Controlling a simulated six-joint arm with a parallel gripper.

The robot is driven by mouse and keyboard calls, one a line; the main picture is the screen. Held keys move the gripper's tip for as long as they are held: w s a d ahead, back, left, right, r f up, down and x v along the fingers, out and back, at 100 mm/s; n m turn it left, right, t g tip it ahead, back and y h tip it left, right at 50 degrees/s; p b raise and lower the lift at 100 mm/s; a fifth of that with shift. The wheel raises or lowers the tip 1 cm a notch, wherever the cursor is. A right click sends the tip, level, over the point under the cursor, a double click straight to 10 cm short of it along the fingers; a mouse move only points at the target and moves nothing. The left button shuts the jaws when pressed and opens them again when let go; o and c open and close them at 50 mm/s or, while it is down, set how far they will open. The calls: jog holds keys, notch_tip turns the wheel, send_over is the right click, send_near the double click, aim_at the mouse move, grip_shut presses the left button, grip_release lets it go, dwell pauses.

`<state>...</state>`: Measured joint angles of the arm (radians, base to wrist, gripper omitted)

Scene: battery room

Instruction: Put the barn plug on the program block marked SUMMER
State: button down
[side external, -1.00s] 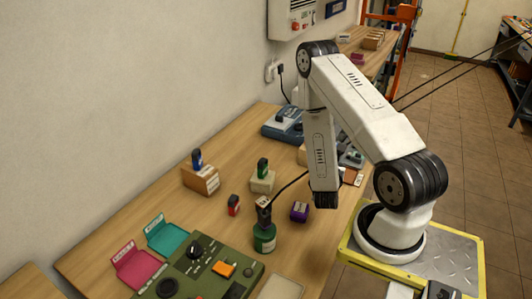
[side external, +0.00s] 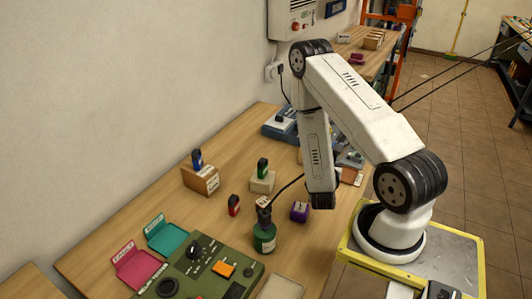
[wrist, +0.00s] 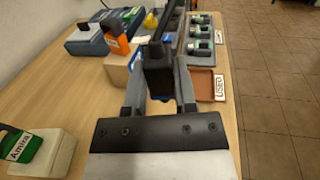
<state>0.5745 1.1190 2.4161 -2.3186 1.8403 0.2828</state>
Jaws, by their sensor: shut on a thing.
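My gripper (wrist: 158,80) is shut on a dark plug (wrist: 158,65) in the wrist view. The plug is black with a bluish lower edge, upright between the two grey fingers. Its label is not visible, so I cannot tell whether it is the barn plug. In the side view the end of my arm is at the right side of the bench, and my gripper and the held plug are hidden behind it. I cannot read SUMMER on any block. A wooden block (wrist: 119,70) bears an orange-topped plug (wrist: 116,36). A pale block (wrist: 45,158) bears a green plug labelled Amira (wrist: 18,146).
A brown tray marked USED (wrist: 204,85) and a grey rack (wrist: 205,45) are at the right. A blue unit (wrist: 88,42) stands back left. In the side view, a green panel (side external: 208,262), a corded green cylinder (side external: 264,240) and a purple block (side external: 300,211) stand nearer the front.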

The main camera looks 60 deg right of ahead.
jog(key=w+a+n+t, duration=0.1)
jog(key=w+a, duration=0.2)
jog(key=a, duration=0.4)
notch_tip(320, 180, up, 3)
jog(key=n+t+y, duration=0.1)
jog(key=t, duration=0.1)
send_over(300, 210)
jog(key=shift+f, duration=0.2)
jog(key=shift+f, duration=0.15)
jog(key=shift+f, duration=2.1)
jog(key=shift+f, duration=1.75)
jog(key=shift+f, duration=0.1)
